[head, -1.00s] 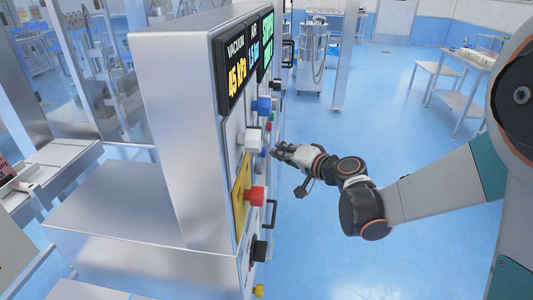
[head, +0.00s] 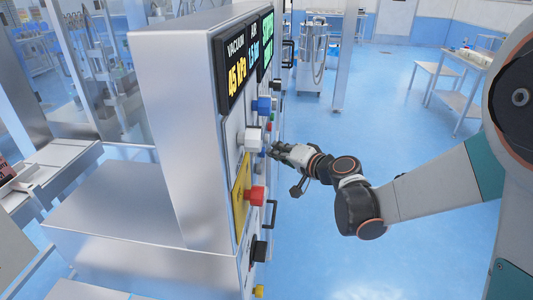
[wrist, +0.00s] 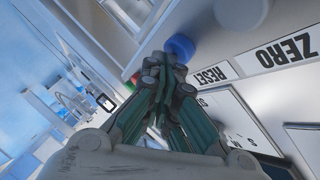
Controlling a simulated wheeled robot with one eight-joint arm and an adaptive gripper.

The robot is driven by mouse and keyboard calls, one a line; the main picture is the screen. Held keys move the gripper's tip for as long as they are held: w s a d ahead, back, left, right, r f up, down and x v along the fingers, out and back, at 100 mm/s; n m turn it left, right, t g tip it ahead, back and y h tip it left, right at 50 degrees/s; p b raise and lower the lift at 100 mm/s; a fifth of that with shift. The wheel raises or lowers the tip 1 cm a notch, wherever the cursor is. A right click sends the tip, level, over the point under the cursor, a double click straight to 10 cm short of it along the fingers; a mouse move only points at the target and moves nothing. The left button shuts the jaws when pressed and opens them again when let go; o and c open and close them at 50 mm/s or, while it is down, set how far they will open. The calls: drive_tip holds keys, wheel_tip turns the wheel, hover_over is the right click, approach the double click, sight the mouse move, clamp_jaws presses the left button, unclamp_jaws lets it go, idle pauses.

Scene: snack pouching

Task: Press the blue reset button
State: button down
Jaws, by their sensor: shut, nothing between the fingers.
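The blue reset button (wrist: 180,46) is a round blue cap beside the RESET label (wrist: 210,76) in the wrist view. In the head view, a small blue cap (head: 263,153) shows on the panel face, partly hidden behind the white button. My gripper (wrist: 165,66) is shut and empty, with its fingertips just at the near edge of the blue cap. In the head view my gripper (head: 273,151) is close to the panel, right beside the blue cap. I cannot tell whether the fingertips touch it.
A white button (head: 250,138) sits nearer the head camera, with a ZERO label (wrist: 285,51). A larger blue knob (head: 262,104) is above. A red button (head: 254,193) and black handle (head: 271,214) are lower. The blue floor right of the panel is open.

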idle(0.3)
drive_tip(key=shift+d, duration=0.65)
drive_tip(key=d, duration=0.6)
drive_tip(key=shift+s+b, duration=0.15)
drive_tip(key=shift+b, duration=0.25)
idle(0.4)
drive_tip(key=s+d+n+g+h, duration=0.1)
drive_tip(key=s+d+h, duration=0.2)
drive_tip(key=s, duration=0.7)
drive_tip(key=s+d+n+g+h, duration=0.1)
drive_tip(key=s+d+h, duration=0.3)
drive_tip(key=s+d, duration=0.3)
drive_tip(key=s+d+g+h, duration=0.2)
drive_tip(key=s+d, duration=0.4)
drive_tip(key=s, duration=0.8)
drive_tip(key=shift+f+n+h, duration=0.4)
drive_tip(key=shift+h, duration=0.4)
